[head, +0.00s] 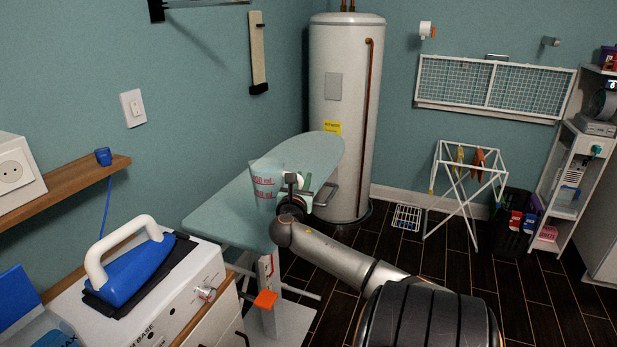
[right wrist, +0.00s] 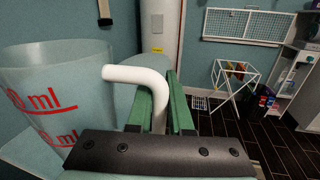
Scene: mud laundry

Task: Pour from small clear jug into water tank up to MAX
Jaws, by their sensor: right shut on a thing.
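The small clear jug (head: 266,188) has red ml markings and stands about upright over the ironing board; whether it touches the board I cannot tell. It fills the left of the right wrist view (right wrist: 50,95), where its white handle (right wrist: 140,76) runs between the green fingers. My right gripper (head: 303,187) is shut on that handle, to the right of the jug. The water level in the jug is unclear. The water tank (head: 48,332) is a translucent blue container with MAX lettering, cut off at the lower left corner. My left gripper is out of view.
The ironing board (head: 225,207) extends under the jug. A steam iron (head: 130,268) with a white handle rests on its white base (head: 185,290), between jug and tank. A wooden shelf (head: 80,190) juts from the left wall. A white boiler (head: 342,110) stands behind.

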